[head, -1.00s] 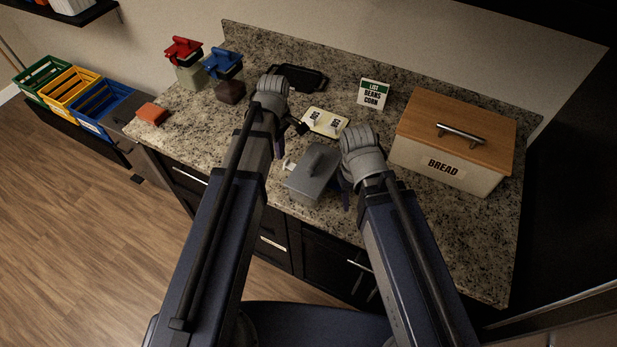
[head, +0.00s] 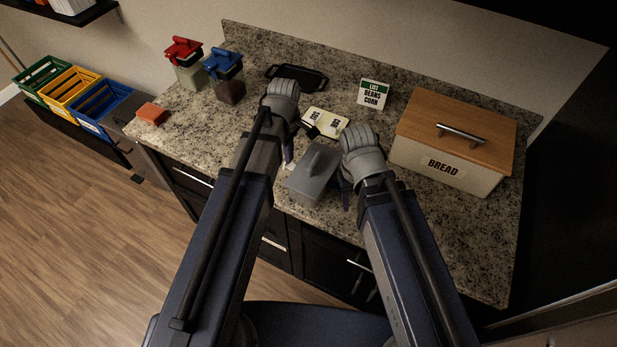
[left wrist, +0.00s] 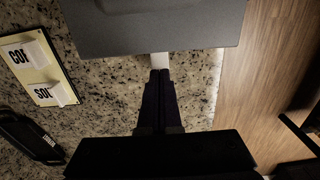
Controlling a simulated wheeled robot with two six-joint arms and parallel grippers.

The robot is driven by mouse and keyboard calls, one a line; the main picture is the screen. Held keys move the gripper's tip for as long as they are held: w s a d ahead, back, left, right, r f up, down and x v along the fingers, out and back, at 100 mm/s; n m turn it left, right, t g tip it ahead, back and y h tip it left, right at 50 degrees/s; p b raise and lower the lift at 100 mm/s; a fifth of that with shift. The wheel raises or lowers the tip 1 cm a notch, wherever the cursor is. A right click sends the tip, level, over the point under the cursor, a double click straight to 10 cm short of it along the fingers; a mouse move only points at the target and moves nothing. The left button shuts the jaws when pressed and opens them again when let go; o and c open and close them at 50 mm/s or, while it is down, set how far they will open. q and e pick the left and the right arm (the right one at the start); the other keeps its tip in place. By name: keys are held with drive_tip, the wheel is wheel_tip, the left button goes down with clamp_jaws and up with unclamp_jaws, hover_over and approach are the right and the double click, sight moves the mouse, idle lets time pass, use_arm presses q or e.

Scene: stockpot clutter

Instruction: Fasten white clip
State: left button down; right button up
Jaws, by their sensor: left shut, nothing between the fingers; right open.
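A grey lidded box (head: 312,182) with a handle on its lid stands near the counter's front edge, between my arms. The white clip (left wrist: 160,60) sticks out from the box's edge in the left wrist view; in the head view only a small pale bit of it shows. My left gripper (left wrist: 160,74) is shut and empty, its fingertips touching or just short of the clip's outer end. It also shows in the head view (head: 288,152), left of the box. My right gripper (head: 346,198) is at the box's right side, open, its fingers mostly hidden by my wrist.
A cream board (head: 325,122) with two labelled pieces lies behind the box. A bread box (head: 440,172) stands at right, a list card (head: 373,94) and black tray (head: 297,76) at the back. Red-lidded (head: 188,68) and blue-lidded (head: 226,82) containers and an orange block (head: 152,113) are at left.

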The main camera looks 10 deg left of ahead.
use_arm(q)
drive_tip(key=shift+s+d, duration=0.15)
drive_tip(key=shift+d, duration=0.2)
drive_tip(key=shift+a+r+p, duration=0.15)
drive_tip(key=shift+r+p, duration=0.3)
drive_tip(key=shift+p, duration=0.05)
wheel_tip(320, 180, up, 7)
drive_tip(key=w+a+p, duration=0.1)
drive_tip(key=a+p, duration=0.1)
drive_tip(key=p, duration=0.5)
drive_tip(key=shift+a, duration=0.3)
use_arm(e)
wheel_tip(320, 180, up, 8)
drive_tip(key=shift+s, duration=0.1)
